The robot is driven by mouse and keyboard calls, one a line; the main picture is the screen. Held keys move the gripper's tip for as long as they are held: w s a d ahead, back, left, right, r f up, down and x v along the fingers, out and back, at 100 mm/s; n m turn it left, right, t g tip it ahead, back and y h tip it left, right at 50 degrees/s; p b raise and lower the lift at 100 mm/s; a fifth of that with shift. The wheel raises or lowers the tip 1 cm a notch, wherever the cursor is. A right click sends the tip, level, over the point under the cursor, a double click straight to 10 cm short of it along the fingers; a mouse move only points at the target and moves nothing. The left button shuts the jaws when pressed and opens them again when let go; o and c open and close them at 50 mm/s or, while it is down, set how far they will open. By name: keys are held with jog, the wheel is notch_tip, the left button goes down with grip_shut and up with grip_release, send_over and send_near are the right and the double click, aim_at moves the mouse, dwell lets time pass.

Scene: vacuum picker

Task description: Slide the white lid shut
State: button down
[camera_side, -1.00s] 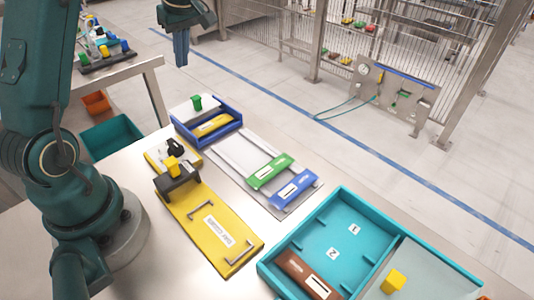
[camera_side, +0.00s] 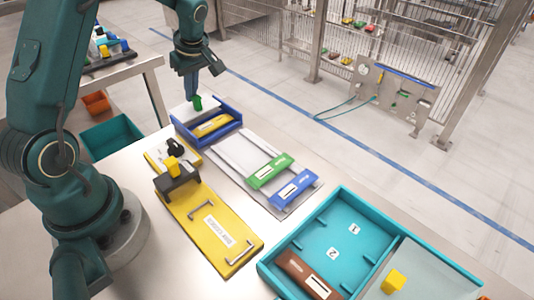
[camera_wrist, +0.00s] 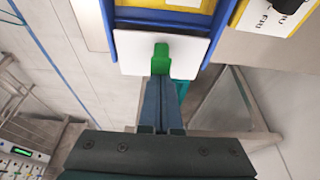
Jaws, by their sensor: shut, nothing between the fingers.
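The white lid (camera_side: 184,110) covers the back left part of a blue box (camera_side: 216,135), and its front right part is uncovered. A green knob (camera_side: 198,103) stands on the lid. A yellow block with a white label (camera_side: 213,125) lies in the uncovered part. My gripper (camera_side: 190,96) is shut and empty, with its fingertips down right beside the knob on its far side. In the wrist view the fingers (camera_wrist: 160,85) meet the green knob (camera_wrist: 161,57) in line over the white lid (camera_wrist: 132,50); whether they touch is unclear.
A panel with rails (camera_side: 235,157) beside the box carries a green block (camera_side: 270,171) and a blue block (camera_side: 293,187). A yellow plate with handles (camera_side: 225,240) and a black stand (camera_side: 176,184) are nearer. A teal tray (camera_side: 345,195) is at the right.

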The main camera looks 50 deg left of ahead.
jog(key=shift+d, duration=0.15)
jog(key=d, duration=0.8)
